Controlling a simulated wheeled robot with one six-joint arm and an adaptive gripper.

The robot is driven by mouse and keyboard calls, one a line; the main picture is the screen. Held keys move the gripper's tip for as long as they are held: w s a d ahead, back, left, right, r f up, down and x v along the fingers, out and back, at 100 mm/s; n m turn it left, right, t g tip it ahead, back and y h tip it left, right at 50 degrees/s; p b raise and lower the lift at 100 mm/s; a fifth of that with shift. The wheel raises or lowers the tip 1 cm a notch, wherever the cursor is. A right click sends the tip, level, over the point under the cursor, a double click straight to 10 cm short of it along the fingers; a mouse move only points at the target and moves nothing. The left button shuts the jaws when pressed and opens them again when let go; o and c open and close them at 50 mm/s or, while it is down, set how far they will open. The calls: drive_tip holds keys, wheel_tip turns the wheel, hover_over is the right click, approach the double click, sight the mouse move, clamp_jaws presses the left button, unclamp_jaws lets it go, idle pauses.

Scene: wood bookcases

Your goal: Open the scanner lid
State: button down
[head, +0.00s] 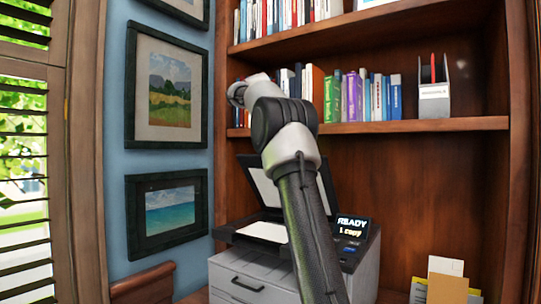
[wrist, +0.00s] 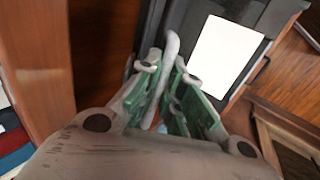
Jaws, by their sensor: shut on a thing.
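The scanner (head: 250,262) is a grey-white machine with a dark top on the low surface at the back. Its dark lid (head: 327,188) stands raised and tilted back, with its pale underside facing forward. A white sheet or bed area (head: 262,231) shows below it. My arm covers part of the lid and scanner. In the wrist view, my gripper (wrist: 163,75) is shut on a light grey bar (wrist: 172,48), which looks like the lid's handle. A dark-framed white panel (wrist: 222,56) lies beside the fingers. My gripper is hidden in the head view.
The scanner's display (head: 352,224) reads "READY 1 copy". Bookshelves (head: 420,126) with books and a pen holder (head: 434,100) stand above and behind. Framed pictures (head: 168,210) hang on the left wall. A paper holder (head: 446,289) stands at lower right.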

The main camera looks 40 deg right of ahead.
drive_tip(key=shift+d, duration=0.15)
drive_tip(key=c, duration=1.5)
unclamp_jaws()
drive_tip(key=shift+c, duration=0.2)
drive_tip(key=v, duration=0.7)
drive_tip(key=shift+r, duration=0.2)
